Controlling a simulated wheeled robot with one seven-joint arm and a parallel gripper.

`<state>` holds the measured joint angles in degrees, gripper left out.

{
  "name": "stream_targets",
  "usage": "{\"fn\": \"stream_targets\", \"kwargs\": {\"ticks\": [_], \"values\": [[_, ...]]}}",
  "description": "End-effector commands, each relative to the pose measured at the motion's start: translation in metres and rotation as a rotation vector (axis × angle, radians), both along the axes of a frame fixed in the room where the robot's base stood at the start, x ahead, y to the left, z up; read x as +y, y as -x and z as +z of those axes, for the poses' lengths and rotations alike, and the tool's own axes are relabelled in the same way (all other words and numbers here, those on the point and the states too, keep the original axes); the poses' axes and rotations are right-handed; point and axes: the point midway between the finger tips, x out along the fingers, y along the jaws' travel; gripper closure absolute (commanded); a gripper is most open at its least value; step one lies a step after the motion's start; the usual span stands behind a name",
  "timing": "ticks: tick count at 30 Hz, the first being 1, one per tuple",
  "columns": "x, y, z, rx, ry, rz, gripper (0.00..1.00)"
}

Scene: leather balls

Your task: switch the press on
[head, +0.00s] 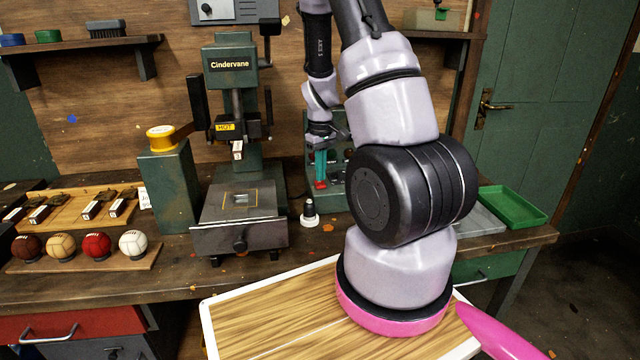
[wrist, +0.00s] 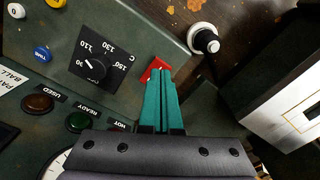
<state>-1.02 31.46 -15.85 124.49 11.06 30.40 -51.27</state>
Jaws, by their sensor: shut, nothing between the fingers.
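The green Cindervane press (head: 229,72) stands on the bench, with a yellow HOT label on its head. Its control panel (wrist: 120,30) fills much of the wrist view. A red rocker switch (wrist: 154,69) sits on the panel beside a black temperature dial (wrist: 97,64), whose pointer is near 90. My gripper (head: 321,172) has teal fingers that are shut and empty. In the wrist view its fingertips (wrist: 166,72) are right at the red switch and overlap its edge; I cannot tell if they touch. The switch's position is not clear.
A dark amber lamp (wrist: 38,103) and a green lamp (wrist: 79,122) sit on the panel; the HOT lamp is mostly hidden. A black-and-white stamp-like knob (head: 310,212) stands near the press. Several leather balls (head: 61,246) line a board at left. A green tray (head: 512,205) lies at right.

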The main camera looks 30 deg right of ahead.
Motion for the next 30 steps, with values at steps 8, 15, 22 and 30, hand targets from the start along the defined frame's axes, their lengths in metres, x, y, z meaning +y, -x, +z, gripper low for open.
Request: {"fn": "stream_targets", "kwargs": {"ticks": [8, 15, 22, 30], "values": [[0.000, 0.000, -0.001, 0.000, 0.000, 0.000, 1.00], [0.000, 0.000, -0.005, 0.001, -0.001, 0.000, 1.00], [0.000, 0.000, -0.008, 0.001, -0.001, 0.000, 1.00], [0.000, 0.000, -0.012, 0.000, 0.000, 0.000, 1.00]]}}
